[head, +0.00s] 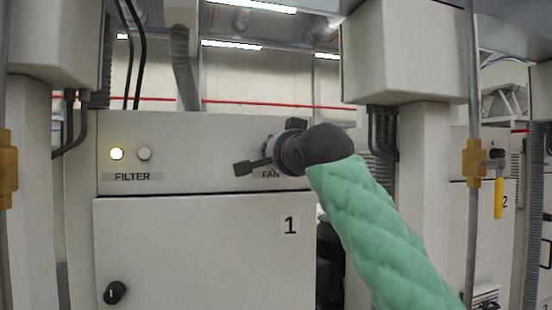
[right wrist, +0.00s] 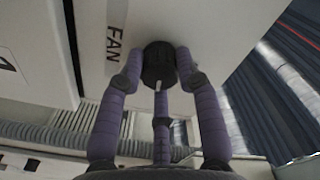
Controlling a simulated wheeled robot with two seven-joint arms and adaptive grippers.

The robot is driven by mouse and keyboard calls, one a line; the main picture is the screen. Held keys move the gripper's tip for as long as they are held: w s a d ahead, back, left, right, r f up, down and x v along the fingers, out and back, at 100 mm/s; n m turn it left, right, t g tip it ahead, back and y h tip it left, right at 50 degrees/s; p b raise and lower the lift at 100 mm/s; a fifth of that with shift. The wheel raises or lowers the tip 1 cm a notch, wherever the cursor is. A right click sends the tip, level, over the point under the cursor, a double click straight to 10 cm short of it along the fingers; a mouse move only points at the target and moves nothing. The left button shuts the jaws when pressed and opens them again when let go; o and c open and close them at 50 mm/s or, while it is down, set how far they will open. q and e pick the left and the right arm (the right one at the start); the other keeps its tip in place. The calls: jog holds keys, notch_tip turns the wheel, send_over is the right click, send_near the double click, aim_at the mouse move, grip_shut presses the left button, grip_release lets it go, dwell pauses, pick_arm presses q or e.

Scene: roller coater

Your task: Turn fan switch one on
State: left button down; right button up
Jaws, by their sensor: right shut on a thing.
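The fan switch (right wrist: 158,62) is a round black knob on the cabinet panel, beside the FAN label (right wrist: 114,40) in the right wrist view. A white mark shows on its lower face. My right gripper (right wrist: 158,82) has its purple fingers around the knob, one on each side and one below, shut on it. In the head view my right gripper (head: 275,150) is at the panel of cabinet 1 and hides the knob and part of the FAN label (head: 269,174). My left gripper is not in view.
Below is the cabinet door (head: 190,250) with a black knob (head: 115,292). A vertical pipe with a yellow-handled valve (head: 498,195) stands right.

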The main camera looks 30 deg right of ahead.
jog(key=shift+s+d+r+m, duration=0.15)
jog(key=shift+r+m, duration=0.15)
jog(key=shift+m, duration=0.8)
jog(key=o, duration=1)
jog(key=shift+c, duration=0.2)
jog(key=shift+o, duration=0.9)
jog(key=shift+w+f, duration=0.1)
jog(key=shift+w, duration=0.1)
jog(key=shift+f, duration=0.1)
jog(key=v, duration=1.2)
